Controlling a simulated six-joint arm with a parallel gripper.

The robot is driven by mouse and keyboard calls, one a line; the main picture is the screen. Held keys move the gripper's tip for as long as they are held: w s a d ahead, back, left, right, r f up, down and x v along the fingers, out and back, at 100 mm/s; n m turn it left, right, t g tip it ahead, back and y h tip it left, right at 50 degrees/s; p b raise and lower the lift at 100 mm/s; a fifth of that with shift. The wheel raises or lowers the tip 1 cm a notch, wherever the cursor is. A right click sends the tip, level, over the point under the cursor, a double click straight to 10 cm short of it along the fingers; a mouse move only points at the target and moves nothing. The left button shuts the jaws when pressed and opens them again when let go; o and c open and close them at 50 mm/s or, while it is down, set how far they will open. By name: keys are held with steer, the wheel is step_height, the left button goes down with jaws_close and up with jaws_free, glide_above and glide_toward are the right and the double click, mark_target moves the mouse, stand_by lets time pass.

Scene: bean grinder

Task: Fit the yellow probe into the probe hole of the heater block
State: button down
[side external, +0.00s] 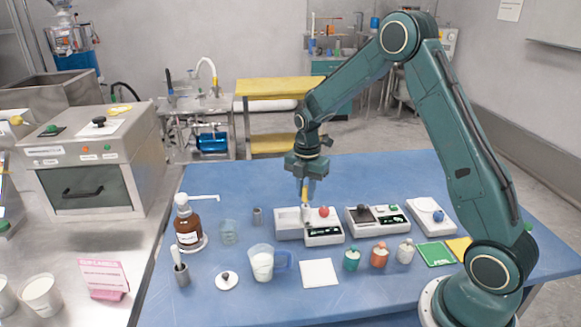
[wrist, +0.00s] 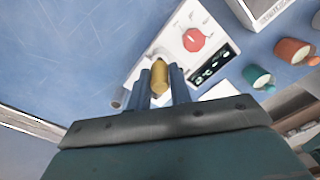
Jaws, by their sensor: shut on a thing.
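The yellow probe (side external: 305,193) is held in my gripper (side external: 306,182), pointing down at the white unit. In the wrist view the probe (wrist: 160,80) sits between the two blue-grey fingers of my gripper (wrist: 161,86), which is shut on it. The heater block (side external: 322,236) looks to be the white unit with a red knob and a dark display panel. It also shows in the wrist view (wrist: 181,62), just past the fingers. The probe hole cannot be made out. I cannot tell whether the probe tip touches the unit.
A second white device (side external: 377,221) and a third (side external: 431,217) stand to the right. Small capped bottles (side external: 379,256) and a glass beaker (side external: 262,262) are in front. A brown bottle (side external: 188,227) stands left. The blue table (side external: 400,170) is clear behind the devices.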

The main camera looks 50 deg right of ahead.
steer(key=shift+f, duration=0.4)
stand_by(0.5)
steer(key=c, duration=0.6)
jaws_free()
steer(key=shift+c, duration=0.2)
steer(key=shift+r, duration=0.1)
steer(key=shift+r, duration=3.4)
